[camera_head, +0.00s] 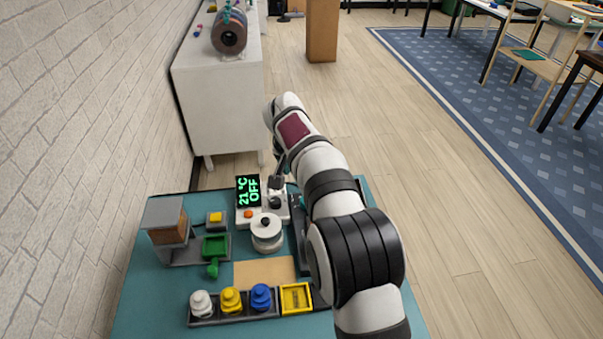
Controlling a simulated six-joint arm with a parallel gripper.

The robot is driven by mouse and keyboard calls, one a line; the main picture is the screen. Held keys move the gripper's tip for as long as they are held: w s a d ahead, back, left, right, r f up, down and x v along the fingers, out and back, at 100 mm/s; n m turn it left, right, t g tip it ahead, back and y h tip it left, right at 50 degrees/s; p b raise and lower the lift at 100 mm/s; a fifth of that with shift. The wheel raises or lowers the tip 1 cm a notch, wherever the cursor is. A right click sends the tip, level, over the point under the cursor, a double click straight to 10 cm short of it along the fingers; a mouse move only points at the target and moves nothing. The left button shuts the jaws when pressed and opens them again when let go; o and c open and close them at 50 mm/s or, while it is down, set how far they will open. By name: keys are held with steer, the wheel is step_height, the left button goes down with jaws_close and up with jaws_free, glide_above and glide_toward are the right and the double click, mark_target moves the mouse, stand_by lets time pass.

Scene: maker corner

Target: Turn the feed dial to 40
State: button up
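A white device (245,221) stands on the teal table, with a dark display (248,191) reading "21 °C OFF" in green and an orange button (248,214). A small dark knob (275,203) is at its right side. A round white part (266,237) with a dark top sits just in front. I cannot tell which of these is the feed dial, and no scale or number 40 is readable. My gripper (277,182) is at the device's right rear, close above the dark knob. Its fingers are too small and partly hidden to tell their opening or contact.
A rack (235,321) holds white, yellow and blue stacked pieces beside a yellow tray (296,309). A grey and brown unit (163,219), a yellow button (216,217) and a green scoop-like piece (214,249) stand left. My arm covers the table's right side.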

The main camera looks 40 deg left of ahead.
steer(key=shift+c, duration=1)
steer(key=shift+w+d+f+n+g, duration=0.1)
steer(key=shift+w+d+n+g, duration=0.25)
steer(key=shift+n, duration=0.45)
steer(key=shift+c, duration=0.3)
steer(key=w+d+n+g+y, duration=0.2)
steer(key=w+d+n+y, duration=0.1)
steer(key=n, duration=0.9)
steer(key=x, duration=1.5)
steer(key=shift+f, duration=0.45)
